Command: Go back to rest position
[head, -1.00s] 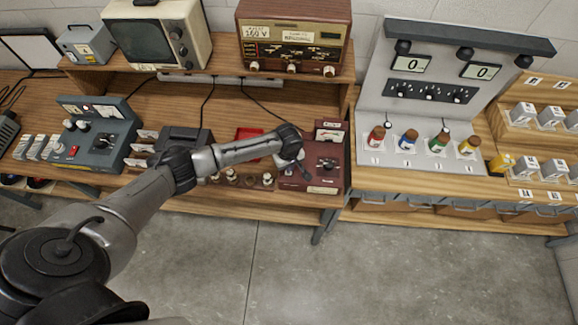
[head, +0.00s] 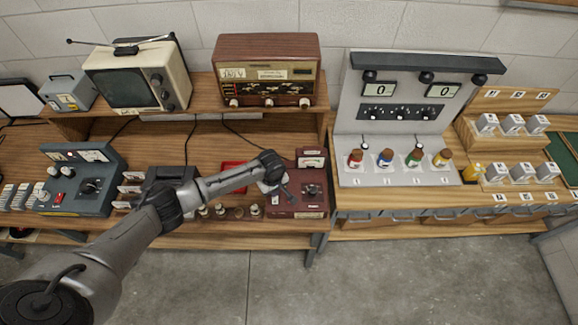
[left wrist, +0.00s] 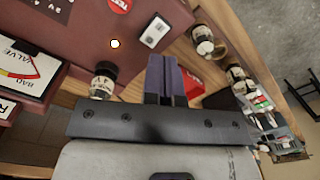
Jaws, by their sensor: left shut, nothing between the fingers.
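My left gripper (head: 286,194) reaches in from the left in the head view, with its end over the left part of a maroon tester box (head: 312,192). In the left wrist view its dark fingers (left wrist: 166,78) are together with nothing between them. My right gripper is in neither view.
Small valves (head: 221,210) stand left of the box, near a red tray (head: 232,165). A grey console (head: 80,180) stands farther left. A radio (head: 268,70) and a television (head: 137,77) stand on the shelf above. A panel with coloured bottles (head: 400,165) stands right. The floor in front is clear.

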